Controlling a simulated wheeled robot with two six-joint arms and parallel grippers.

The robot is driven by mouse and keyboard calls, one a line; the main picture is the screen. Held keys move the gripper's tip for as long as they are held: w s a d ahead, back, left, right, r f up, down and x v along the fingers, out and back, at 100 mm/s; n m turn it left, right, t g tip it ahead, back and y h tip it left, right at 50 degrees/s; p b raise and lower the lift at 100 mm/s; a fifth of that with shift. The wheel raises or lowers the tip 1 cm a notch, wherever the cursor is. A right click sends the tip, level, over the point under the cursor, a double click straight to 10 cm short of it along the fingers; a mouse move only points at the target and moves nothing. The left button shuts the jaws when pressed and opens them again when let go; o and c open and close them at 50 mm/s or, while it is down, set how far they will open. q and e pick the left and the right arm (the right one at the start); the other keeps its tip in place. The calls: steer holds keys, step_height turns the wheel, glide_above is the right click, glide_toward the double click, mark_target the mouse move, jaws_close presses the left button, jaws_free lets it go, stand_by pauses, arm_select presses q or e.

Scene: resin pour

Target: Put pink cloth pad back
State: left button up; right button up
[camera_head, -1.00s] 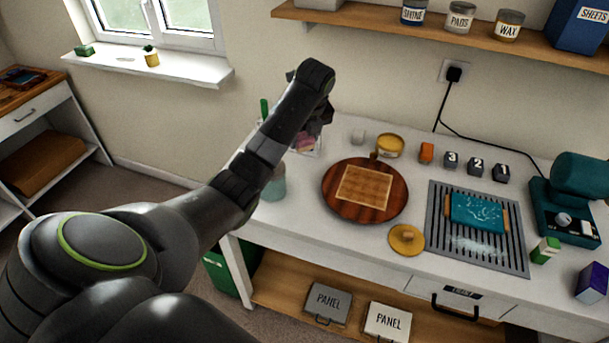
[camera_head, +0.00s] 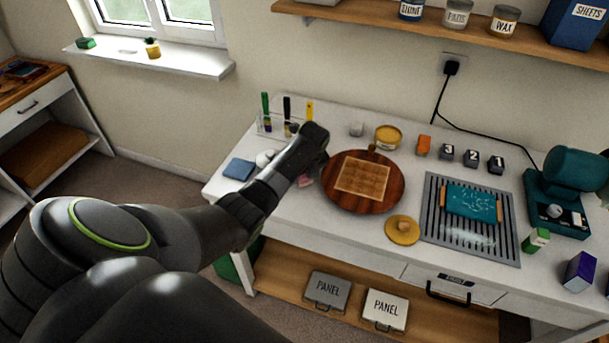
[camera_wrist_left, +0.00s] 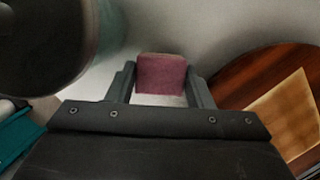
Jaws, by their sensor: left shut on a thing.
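The pink cloth pad (camera_wrist_left: 162,73) sits between the two fingers of my left gripper (camera_wrist_left: 160,88) in the left wrist view, and the gripper is shut on it. In the head view only a small bit of the pad (camera_head: 305,181) shows, below the end of my left arm and left of the round wooden board (camera_head: 331,200). The arm hides most of the left gripper there. I cannot tell whether the pad touches the white table. My right gripper is not in view.
A blue pad (camera_head: 238,169) lies near the table's left end. A clear rack (camera_head: 270,127) with upright tools stands behind. The board carries a tan grid panel (camera_head: 362,178). A yellow lid (camera_head: 402,230) and a slotted grey tray (camera_head: 438,220) are farther right.

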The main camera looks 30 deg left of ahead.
arm_select(q)
steer(key=shift+w+f, duration=0.1)
steer(key=shift+f, duration=0.45)
steer(key=shift+f, duration=0.15)
steer(key=o, duration=0.9)
steer(key=shift+v, duration=0.8)
steer(key=b+v, duration=0.1)
steer(key=v, duration=1)
steer(key=shift+a, duration=0.1)
steer(key=shift+f, duration=0.1)
